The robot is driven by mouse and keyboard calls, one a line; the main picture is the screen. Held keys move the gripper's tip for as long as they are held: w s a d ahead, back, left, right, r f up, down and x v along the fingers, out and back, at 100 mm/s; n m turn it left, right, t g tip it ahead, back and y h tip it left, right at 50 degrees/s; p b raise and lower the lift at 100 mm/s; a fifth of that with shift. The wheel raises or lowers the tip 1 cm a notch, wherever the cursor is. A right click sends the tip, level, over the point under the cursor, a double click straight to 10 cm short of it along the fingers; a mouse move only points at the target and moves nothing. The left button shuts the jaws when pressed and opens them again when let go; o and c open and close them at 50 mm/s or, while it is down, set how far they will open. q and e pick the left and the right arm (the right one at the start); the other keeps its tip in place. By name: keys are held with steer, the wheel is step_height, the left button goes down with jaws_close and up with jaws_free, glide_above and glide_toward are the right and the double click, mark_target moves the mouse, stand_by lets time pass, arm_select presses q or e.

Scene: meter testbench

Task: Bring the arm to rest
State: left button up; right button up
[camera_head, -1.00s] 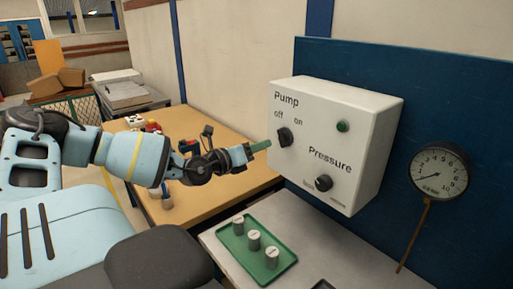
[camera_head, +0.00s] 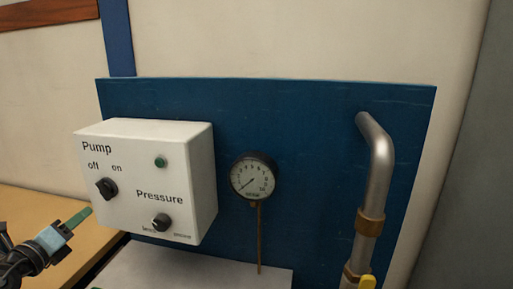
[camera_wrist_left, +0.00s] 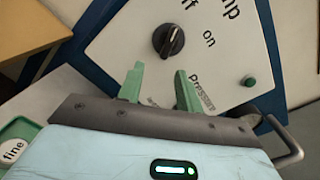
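My left gripper (camera_head: 78,220) shows at the lower left of the head view, in front of the white control box (camera_head: 180,143) and below its pump knob (camera_head: 106,188). In the left wrist view the two green fingers of the left gripper (camera_wrist_left: 159,88) stand apart with nothing between them. The black pump knob (camera_wrist_left: 168,41) is beyond the fingertips and clear of them. The box also carries a pressure knob (camera_head: 161,221) and a green lamp (camera_head: 160,161). The gauge (camera_head: 254,177) has its needle toward the lower left. My right gripper is in neither view.
A blue panel (camera_head: 300,130) stands behind the box and gauge. A pale bench (camera_head: 220,272) lies below. A cap marked "fine" (camera_wrist_left: 12,152) is at the left wrist view's edge.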

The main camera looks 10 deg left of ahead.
arm_select(q)
steer(key=s+d+f+n+g+y, duration=0.3)
steer(key=s+d+f+n+g, duration=0.1)
steer(key=s+f+n, duration=0.7)
steer(key=s+d+f+n+g+y, duration=0.35)
steer(key=s+f+n+g, duration=0.2)
steer(key=f+n, duration=0.6)
steer(key=s+d+f+n+g+h, duration=0.2)
steer(key=s+d+f+g+h, duration=0.15)
steer(key=s+d, duration=0.55)
steer(key=s+d+f+n+g+h, duration=0.3)
steer(key=s+d+f, duration=0.1)
steer(key=s+d, duration=0.45)
steer(key=w+d+f+t+h, duration=0.1)
steer(key=w+d+f+t, duration=0.1)
steer(key=w+f+t, duration=0.4)
steer(key=shift+w+d+f+m+t, duration=0.15)
steer(key=shift+w+f+m+t, duration=0.3)
steer(key=shift+f, duration=1.7)
steer(key=shift+s, duration=0.1)
steer(key=shift+s, duration=0.1)
